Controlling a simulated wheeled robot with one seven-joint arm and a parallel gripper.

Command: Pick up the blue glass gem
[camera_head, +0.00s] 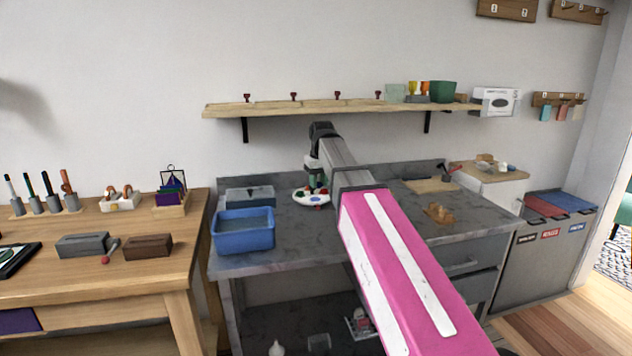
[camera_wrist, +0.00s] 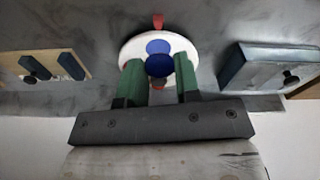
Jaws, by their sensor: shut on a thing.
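My gripper (camera_wrist: 159,64) has two green fingers with a dark blue glass gem (camera_wrist: 158,67) between their tips. It is shut on this gem, over a round white dish (camera_wrist: 132,48). A second blue round piece (camera_wrist: 157,46) shows just beyond the held gem, on the dish. In the head view, my gripper (camera_head: 317,188) points down at the white dish (camera_head: 300,197) on the grey workbench. The gem is too small there to tell apart clearly. I cannot tell whether the held gem still touches the dish.
Red pieces show at the dish's edge, one at the far side (camera_wrist: 158,20). A blue bin (camera_head: 244,238) and a grey box (camera_head: 250,196) stand left of the dish. A wooden board (camera_head: 431,185) and a small wooden holder (camera_head: 438,213) lie to the right. A shelf (camera_head: 300,108) runs above.

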